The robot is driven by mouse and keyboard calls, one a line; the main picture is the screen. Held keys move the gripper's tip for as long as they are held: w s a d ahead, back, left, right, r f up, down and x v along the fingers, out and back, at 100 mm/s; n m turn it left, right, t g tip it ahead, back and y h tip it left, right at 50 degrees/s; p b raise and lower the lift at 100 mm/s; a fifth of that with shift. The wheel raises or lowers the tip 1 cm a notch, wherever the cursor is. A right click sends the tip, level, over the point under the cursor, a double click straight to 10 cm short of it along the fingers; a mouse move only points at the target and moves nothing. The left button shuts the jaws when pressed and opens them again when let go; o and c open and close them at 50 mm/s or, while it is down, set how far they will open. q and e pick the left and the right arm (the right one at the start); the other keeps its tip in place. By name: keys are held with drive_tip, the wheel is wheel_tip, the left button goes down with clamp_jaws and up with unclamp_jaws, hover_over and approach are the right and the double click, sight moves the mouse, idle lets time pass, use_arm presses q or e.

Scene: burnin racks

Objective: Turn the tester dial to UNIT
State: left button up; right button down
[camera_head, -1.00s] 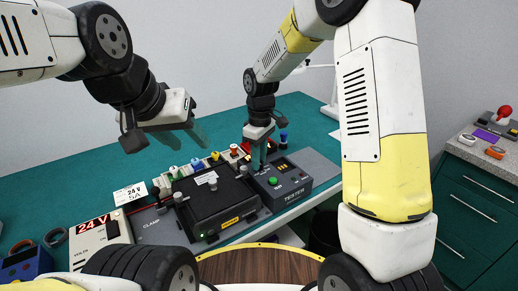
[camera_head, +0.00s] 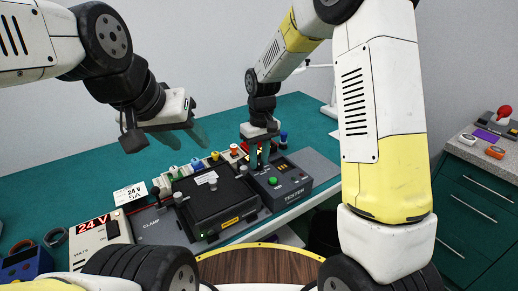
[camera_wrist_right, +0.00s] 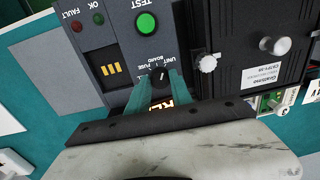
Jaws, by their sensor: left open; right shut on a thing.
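The tester (camera_head: 298,193) is a dark box with a green button at the right end of the bench row. Its small black dial (camera_wrist_right: 158,74) has a white mark and the labels UNIT, FUSE and BOARD, partly covered by my fingers. My right gripper (camera_head: 261,160) points down at the tester. In the right wrist view its teal fingers (camera_wrist_right: 159,90) stand on both sides of the dial, shut on it. I cannot tell exactly which label the mark points to. My left gripper (camera_head: 197,133) is open and empty above the bench at left.
A black clamp fixture (camera_head: 213,203) stands left of the tester, touching or close to it. A power supply (camera_head: 98,243) reading 24 V stands further left. Coloured knobs and connectors line the fixture's back. The teal bench (camera_head: 105,168) is clear behind.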

sight(260, 162)
drive_tip(key=shift+m, duration=1.2)
drive_tip(key=c, duration=1.1)
unclamp_jaws()
drive_tip(key=shift+c, duration=0.2)
wheel_tip(260, 162, up, 8)
drive_tip(key=shift+d+f, duration=0.15)
drive_tip(key=shift+f, duration=0.1)
drive_tip(key=shift+r, duration=0.15)
